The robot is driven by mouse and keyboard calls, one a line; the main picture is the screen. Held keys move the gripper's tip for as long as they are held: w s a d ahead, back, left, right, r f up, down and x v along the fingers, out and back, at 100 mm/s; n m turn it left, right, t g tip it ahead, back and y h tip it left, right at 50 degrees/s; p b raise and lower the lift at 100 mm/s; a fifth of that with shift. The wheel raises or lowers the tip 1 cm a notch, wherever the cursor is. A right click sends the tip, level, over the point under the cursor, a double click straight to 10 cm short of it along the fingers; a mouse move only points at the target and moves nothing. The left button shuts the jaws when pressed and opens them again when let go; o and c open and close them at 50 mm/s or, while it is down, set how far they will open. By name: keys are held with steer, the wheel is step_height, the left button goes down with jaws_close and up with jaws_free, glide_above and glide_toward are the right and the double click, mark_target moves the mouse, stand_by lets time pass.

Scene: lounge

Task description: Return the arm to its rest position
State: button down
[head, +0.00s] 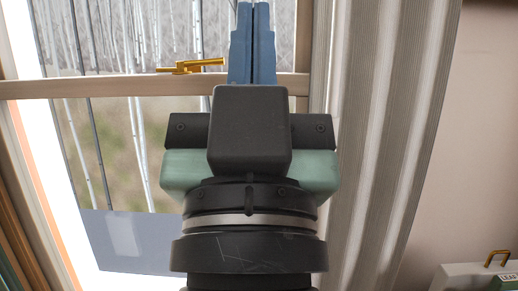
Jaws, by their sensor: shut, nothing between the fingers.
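My gripper (252,8) is in the upper middle of the head view, pointing up and away from me. Its two blue fingers lie side by side with only a thin dark line between them, so it is shut, and nothing shows between them. My black and green wrist is below it and hides part of the window behind.
A window (135,85) with a brass handle (192,66) is behind my gripper, birch trunks showing through it. A pale curtain (385,130) hangs to the right, beside a bare wall (475,130). A white case (462,275) with a brass handle is at the lower right.

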step_height(320, 180, up, 17)
steer(key=s+p, duration=0.2)
steer(key=p, duration=1.3)
steer(key=shift+d+r+t+p, duration=0.15)
steer(key=shift+t+p, duration=0.25)
